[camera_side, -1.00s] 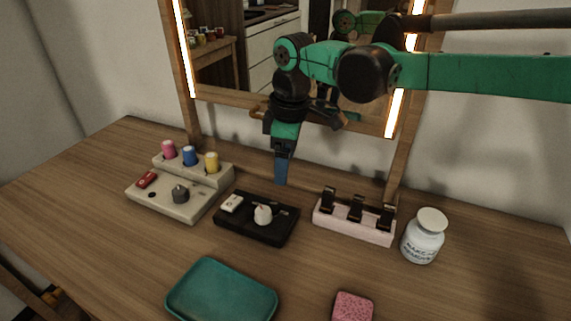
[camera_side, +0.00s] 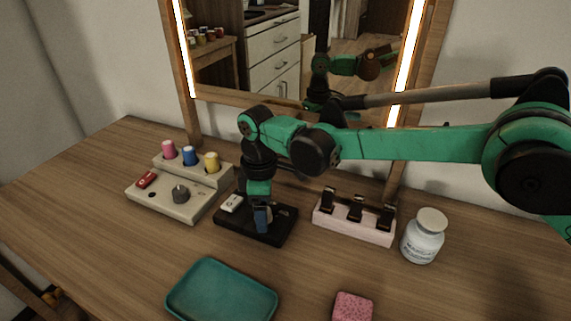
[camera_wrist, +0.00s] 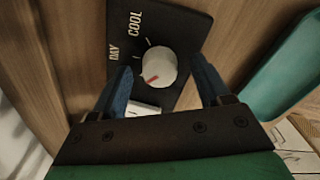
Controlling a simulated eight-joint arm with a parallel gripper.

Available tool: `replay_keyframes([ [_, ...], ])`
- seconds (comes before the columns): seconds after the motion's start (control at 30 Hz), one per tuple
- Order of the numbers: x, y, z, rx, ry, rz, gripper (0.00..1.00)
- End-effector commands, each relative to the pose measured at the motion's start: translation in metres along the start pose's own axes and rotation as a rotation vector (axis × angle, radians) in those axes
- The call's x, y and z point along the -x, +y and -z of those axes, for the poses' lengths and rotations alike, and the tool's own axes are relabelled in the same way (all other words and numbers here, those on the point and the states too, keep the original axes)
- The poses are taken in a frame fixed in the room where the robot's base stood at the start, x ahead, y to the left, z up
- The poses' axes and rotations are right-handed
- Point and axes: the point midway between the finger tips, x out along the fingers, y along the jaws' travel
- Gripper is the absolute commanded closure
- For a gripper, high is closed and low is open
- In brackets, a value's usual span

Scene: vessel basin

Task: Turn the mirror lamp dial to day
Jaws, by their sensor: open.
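The mirror lamp dial (camera_wrist: 156,68) is a round white knob on a black panel (camera_side: 232,225). In the wrist view, the panel (camera_wrist: 178,30) shows the words DAY and COOL, with DAY to the upper left of the knob. A short red mark shows on the knob's lower part, slanting toward the lower left; which label it points to is unclear. My gripper (camera_wrist: 161,66) is open, with one blue finger on each side of the knob and visible space around it. In the side view, my gripper (camera_side: 262,222) is down over the panel and hides the dial.
A white switch (camera_side: 231,203) sits on the same panel. A beige box with colored pegs (camera_side: 180,205) stands left. A pink block with black clips (camera_side: 352,229) and a white jar (camera_side: 423,240) stand right. A teal tray (camera_side: 222,293) and pink sponge (camera_side: 352,308) lie in front.

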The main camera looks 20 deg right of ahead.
Motion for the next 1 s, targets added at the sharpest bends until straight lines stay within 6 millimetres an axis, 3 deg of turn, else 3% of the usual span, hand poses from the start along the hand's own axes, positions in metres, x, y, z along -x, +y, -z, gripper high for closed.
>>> replay_keyframes([
  [0.07, 0.0002, 0.0001, 0.0000, 0.000, 0.000, 0.000, 0.33],
  [0.3, 0.0004, 0.0000, 0.0000, 0.000, 0.000, 0.000, 1.00],
  [0.67, 0.0006, 0.0000, 0.0000, -0.044, 0.000, 0.000, 1.00],
  [1.0, 0.0007, 0.0001, 0.0000, -0.273, 0.000, 0.000, 1.00],
])
